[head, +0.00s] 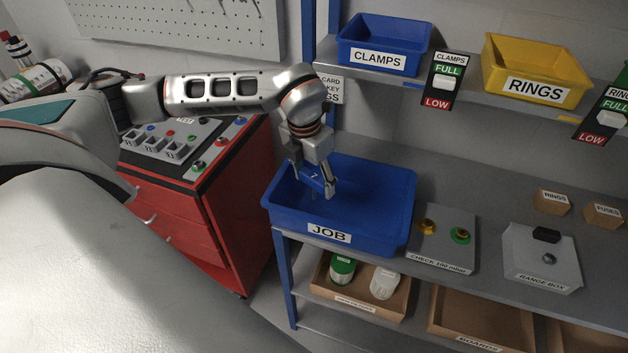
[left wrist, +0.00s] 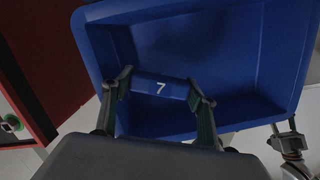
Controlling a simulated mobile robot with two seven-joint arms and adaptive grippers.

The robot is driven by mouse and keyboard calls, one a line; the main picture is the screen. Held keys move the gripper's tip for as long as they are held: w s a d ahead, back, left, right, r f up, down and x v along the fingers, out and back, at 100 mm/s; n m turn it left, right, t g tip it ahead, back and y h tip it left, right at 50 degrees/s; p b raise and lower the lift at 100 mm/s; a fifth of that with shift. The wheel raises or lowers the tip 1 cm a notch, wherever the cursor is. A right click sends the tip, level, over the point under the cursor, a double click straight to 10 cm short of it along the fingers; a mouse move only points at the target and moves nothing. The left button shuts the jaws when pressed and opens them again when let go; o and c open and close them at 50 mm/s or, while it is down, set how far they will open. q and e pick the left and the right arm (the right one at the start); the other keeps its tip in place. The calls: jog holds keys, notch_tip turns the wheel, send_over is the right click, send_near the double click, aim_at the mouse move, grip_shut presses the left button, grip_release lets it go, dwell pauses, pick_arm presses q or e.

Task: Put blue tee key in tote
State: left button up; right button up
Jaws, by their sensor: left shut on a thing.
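The blue tee key shows in the left wrist view as a blue bar (left wrist: 160,88) marked 7, between the two fingers of my left gripper (left wrist: 160,95). In the head view my left gripper (head: 316,184) points down over the blue tote (head: 330,237) labelled JOB, shut on the key (head: 313,180). The tote's floor and walls (left wrist: 100,12) show behind the key in the left wrist view, with no other item seen inside. How high the key is above the tote floor is hard to tell.
A red cabinet (head: 230,210) with a control panel stands left of the tote. A grey check plate (head: 440,250) and a range box (head: 540,265) lie to its right. Blue (head: 385,40) and yellow (head: 535,70) bins sit on the shelf above. Boxes stand below.

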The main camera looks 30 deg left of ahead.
pick_arm(q)
jog(key=shift+f, duration=0.4)
jog(key=shift+f, duration=0.1)
jog(key=o, duration=1.2)
jog(key=shift+c, duration=0.2)
